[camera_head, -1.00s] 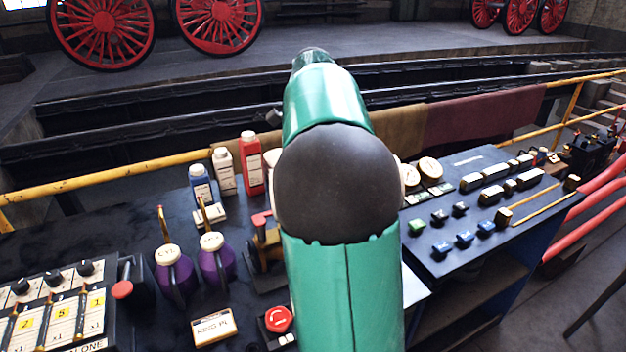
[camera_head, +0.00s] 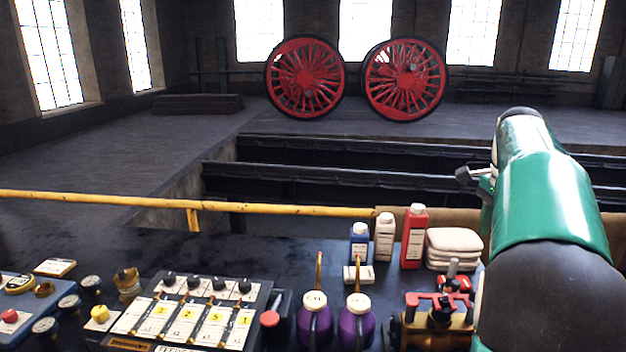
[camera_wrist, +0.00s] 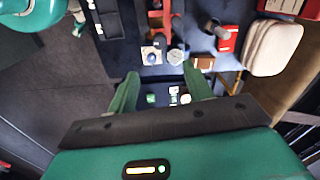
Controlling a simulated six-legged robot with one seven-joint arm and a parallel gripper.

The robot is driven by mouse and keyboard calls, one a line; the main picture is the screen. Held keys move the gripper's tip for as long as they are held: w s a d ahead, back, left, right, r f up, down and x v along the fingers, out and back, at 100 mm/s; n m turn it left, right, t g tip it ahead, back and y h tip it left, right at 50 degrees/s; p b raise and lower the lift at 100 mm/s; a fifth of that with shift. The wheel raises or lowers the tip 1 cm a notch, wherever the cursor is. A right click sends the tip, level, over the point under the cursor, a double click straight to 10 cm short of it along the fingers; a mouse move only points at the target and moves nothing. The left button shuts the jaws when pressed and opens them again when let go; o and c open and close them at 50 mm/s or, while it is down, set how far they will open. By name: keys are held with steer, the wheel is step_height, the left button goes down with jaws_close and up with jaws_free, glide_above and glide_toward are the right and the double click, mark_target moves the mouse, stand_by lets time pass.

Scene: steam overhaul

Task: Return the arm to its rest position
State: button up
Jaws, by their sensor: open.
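My green arm with a black joint stands at the right of the head view, above the bench. My gripper (camera_wrist: 160,72) shows in the wrist view with its two green fingers apart. Nothing is held between the fingers. Below them lie the bench top and several small buttons and labels. The fingers cannot be made out in the head view, where the arm's far end is mostly hidden behind its own links.
A yellow rail (camera_head: 290,208) runs behind. Red wheels (camera_head: 305,78) stand beyond the pit.

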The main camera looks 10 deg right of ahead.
steer(key=s+a+f+n+t, duration=0.1)
steer(key=s+a+n+t, duration=0.15)
steer(key=a+n, duration=0.45)
steer(key=s+a+f+n+t, duration=0.1)
steer(key=s+a+n, duration=0.25)
steer(key=a, duration=0.85)
steer(key=s+a+f+n+t, duration=0.2)
steer(key=s+a+f+n, duration=0.7)
steer(key=a, duration=0.3)
steer(key=shift+s+f, duration=0.15)
steer(key=shift+s, duration=0.65)
